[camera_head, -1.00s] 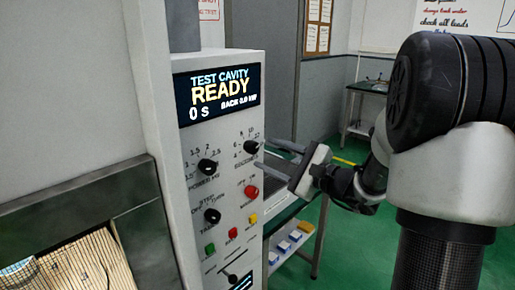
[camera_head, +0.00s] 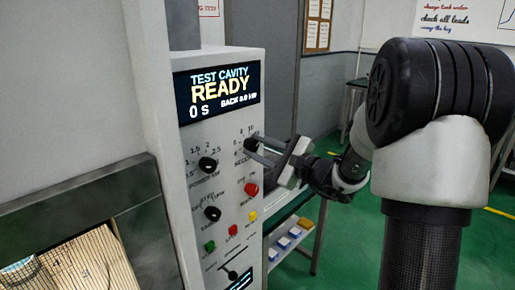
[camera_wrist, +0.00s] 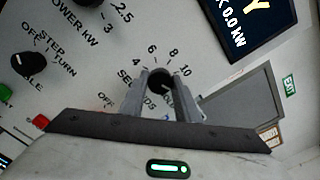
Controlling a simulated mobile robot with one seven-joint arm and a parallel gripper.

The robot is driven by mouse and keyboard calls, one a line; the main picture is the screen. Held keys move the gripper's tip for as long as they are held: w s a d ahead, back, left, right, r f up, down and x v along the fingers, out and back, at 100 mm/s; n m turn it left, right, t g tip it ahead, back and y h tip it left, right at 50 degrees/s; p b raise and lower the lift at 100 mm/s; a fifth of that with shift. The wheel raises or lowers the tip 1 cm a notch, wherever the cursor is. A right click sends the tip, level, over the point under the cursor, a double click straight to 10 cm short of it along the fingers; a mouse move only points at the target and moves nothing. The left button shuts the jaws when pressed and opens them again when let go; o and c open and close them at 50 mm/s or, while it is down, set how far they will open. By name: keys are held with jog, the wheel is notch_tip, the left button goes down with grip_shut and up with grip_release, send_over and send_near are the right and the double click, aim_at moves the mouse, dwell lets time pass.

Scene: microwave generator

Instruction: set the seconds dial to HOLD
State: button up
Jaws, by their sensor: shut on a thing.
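The seconds dial (camera_wrist: 159,77) is a small black knob on the grey control panel, ringed by the marks 4, 6, 8 and 10. In the wrist view, the two fingers of my gripper (camera_wrist: 160,88) lie on either side of it, shut on it. In the head view, the fingertips of my gripper (camera_head: 252,150) reach the dial (camera_head: 249,144) from the right and partly cover it. The display (camera_head: 217,92) reads TEST CAVITY READY, 0 S, BACK 0.0 kW.
The power knob (camera_head: 208,164) and another black knob (camera_head: 212,213) sit to the left on the panel. A red knob (camera_head: 251,189) is just below my gripper, with green, red and yellow buttons lower. A bench with small bins (camera_head: 289,237) stands behind to the right.

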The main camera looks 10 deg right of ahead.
jog(key=shift+m, duration=0.3)
jog(key=m+p, duration=0.1)
jog(key=m, duration=0.3)
jog(key=shift+m+p, duration=1.1)
jog(key=shift+m, duration=1.1)
jog(key=o, duration=1)
jog(key=shift+o, duration=0.2)
jog(key=b+v, duration=0.1)
jog(key=v, duration=1.6)
jog(key=shift+s+d+b, duration=0.15)
jog(key=shift+s+b, duration=0.05)
jog(key=shift+b, duration=0.15)
